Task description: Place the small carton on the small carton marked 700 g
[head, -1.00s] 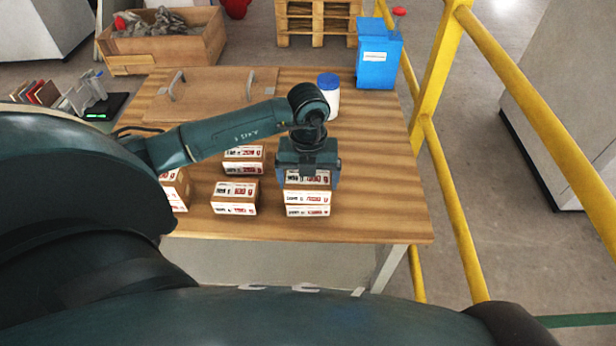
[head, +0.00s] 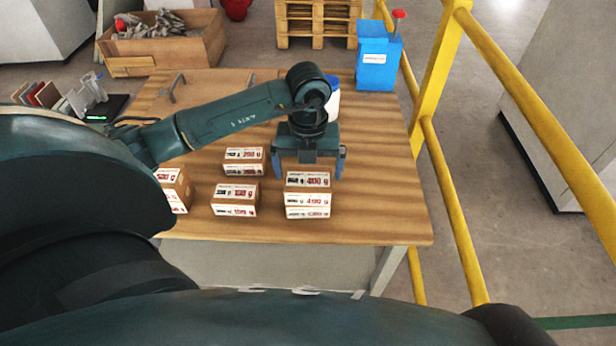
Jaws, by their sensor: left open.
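A small carton (head: 307,181) with a white label and red and dark print sits on top of another small carton (head: 308,212), near the front right of the table. The two look roughly aligned, and the upper one is level. The print is too small for me to read 700 g. My left gripper (head: 308,168) is open and empty, just behind and above the upper carton, with its fingers spread wider than the carton. My right gripper is not in view.
More labelled cartons stand on the wooden table (head: 385,200): one front middle (head: 235,193), one behind it (head: 243,156) and one at left (head: 172,188). A blue container (head: 376,62), a partly hidden white jar (head: 333,100) and a handled board (head: 212,88) are farther back. A yellow railing (head: 437,80) runs along the right.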

